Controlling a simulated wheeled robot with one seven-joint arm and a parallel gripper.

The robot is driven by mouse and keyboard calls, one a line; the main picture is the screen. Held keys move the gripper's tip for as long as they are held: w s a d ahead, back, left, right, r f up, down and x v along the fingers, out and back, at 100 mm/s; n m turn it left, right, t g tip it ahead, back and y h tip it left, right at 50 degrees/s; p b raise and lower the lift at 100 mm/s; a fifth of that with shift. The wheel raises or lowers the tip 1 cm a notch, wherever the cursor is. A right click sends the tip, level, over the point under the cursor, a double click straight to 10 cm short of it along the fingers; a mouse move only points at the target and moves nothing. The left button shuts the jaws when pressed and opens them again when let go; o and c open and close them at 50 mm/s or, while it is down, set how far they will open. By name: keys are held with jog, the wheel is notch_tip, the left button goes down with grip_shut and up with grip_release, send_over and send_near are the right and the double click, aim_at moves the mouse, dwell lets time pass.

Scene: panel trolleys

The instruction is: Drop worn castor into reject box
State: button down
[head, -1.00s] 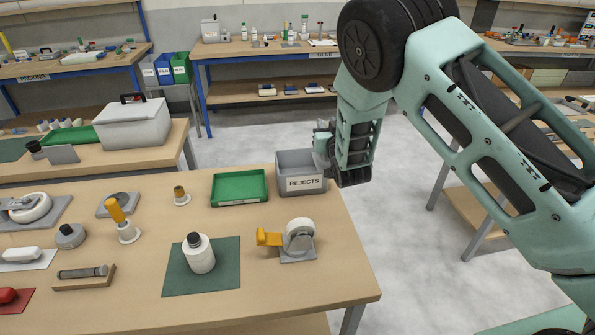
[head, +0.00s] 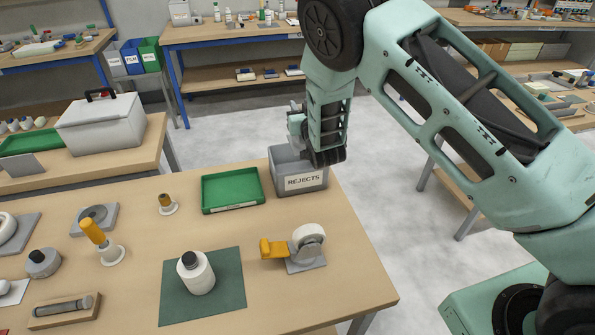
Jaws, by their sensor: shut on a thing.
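The reject box (head: 304,182) is a grey open box labelled REJECTS at the back right corner of the near bench. My gripper (head: 298,122) is partly hidden by my own wrist, above the left and back part of the box. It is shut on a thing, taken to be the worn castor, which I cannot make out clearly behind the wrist. My dark wrist end overlaps the box's back right rim in the picture, so the inside of the box is only partly seen.
A green tray (head: 233,190) stands just left of the box. The bench's right edge is close to the box.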

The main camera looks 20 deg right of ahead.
jog(key=shift+f+b, duration=0.75)
jog(key=shift+f, duration=1.1)
jog(key=c, duration=1.2)
grip_release()
jog(key=shift+o, duration=0.8)
jog(key=shift+f, duration=0.15)
jog(key=s+b, duration=0.5)
jog(key=s, duration=1.2)
jog(key=shift+s, duration=0.25)
jog(key=shift+a, duration=0.1)
